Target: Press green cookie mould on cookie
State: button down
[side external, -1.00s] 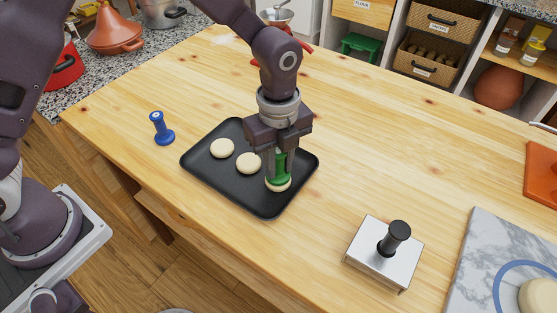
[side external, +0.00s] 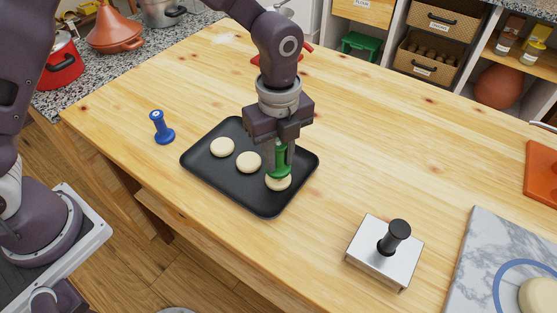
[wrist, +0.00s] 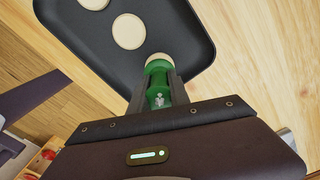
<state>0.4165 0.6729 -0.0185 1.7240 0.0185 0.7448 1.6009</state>
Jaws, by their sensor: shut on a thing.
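My gripper (side external: 281,149) is shut on the green cookie mould (side external: 281,166) by its handle. The mould is upright, directly over the rightmost cookie (side external: 278,183); a small gap seems to show between its base and the cookie, though touching is hard to rule out. Two more pale round cookies, the left one (side external: 222,147) and the middle one (side external: 248,162), lie on the black tray (side external: 225,177). In the wrist view the green mould (wrist: 158,82) sits between the fingers and hides most of the cookie (wrist: 159,57) behind it.
A blue mould (side external: 161,128) stands on the wooden table left of the tray. A metal block with a black handle (side external: 385,252) stands to the right. A marble board (side external: 490,240) is at the right edge.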

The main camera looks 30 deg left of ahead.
aim_at(278, 144)
jog(key=shift+r, duration=2.4)
